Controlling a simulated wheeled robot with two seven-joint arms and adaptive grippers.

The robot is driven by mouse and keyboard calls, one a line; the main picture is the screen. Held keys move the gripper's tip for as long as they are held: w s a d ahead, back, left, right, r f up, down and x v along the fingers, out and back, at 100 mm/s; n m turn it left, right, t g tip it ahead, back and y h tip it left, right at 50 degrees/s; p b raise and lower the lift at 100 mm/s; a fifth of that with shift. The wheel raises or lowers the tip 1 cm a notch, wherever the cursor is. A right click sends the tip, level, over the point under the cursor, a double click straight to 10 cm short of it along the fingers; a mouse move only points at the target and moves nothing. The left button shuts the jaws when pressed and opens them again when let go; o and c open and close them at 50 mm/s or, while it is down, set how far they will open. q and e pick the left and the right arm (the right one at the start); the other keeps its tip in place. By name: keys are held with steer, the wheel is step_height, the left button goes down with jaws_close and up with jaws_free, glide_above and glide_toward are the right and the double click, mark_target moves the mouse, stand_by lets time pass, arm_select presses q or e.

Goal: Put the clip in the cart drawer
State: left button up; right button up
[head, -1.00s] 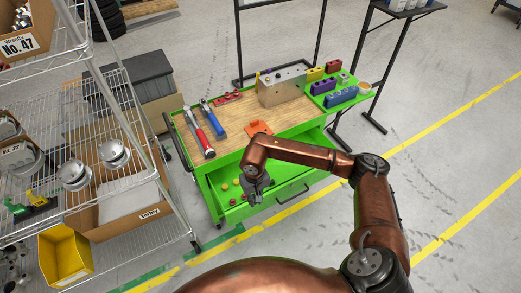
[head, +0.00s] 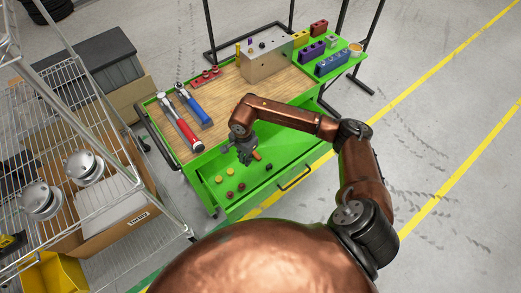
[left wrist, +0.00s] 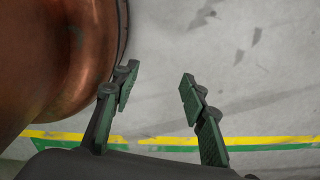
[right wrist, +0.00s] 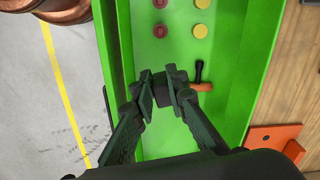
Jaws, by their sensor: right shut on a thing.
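The green drawer (head: 281,177) of the cart stands open under the wooden top. My right gripper (head: 246,155) is above the open drawer, near the cart top's front edge. In the right wrist view its fingertips (right wrist: 160,87) are closed on a dark piece with an orange end (right wrist: 202,86), apparently the clip. The orange end also shows in the head view (head: 256,155). The fingers hide most of the piece. My left gripper (left wrist: 158,90) is open and empty above the floor, out of the head view.
The drawer holds yellow discs (right wrist: 200,31), red discs (right wrist: 160,31) and a small black piece (head: 268,167). An orange plate (right wrist: 273,138) lies on the cart top. A wire shelf (head: 80,140) is at left.

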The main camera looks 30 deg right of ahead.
steer(key=w+d+f+m+b, duration=0.2)
steer(key=d+f+m+b, duration=0.2)
steer(key=f+m, duration=0.55)
steer(key=m+b, duration=0.4)
steer(key=m, duration=0.7)
glide_above(259, 174)
step_height(259, 174, down, 4)
steer(key=shift+m, duration=0.25)
step_height(259, 174, down, 9)
steer(key=shift+a+r+b, duration=0.1)
steer(key=shift+a+b, duration=0.05)
steer(key=shift+b, duration=0.6)
steer(key=shift+w+f, duration=0.15)
steer(key=shift+f, duration=0.2)
arm_select(q)
step_height(259, 174, down, 10)
steer(key=s, duration=0.2)
steer(key=shift+s+g, duration=0.3)
steer(key=shift+f, duration=0.15)
arm_select(e)
steer(key=o, duration=0.4)
steer(key=shift+f, duration=0.1)
steer(key=o, duration=0.4)
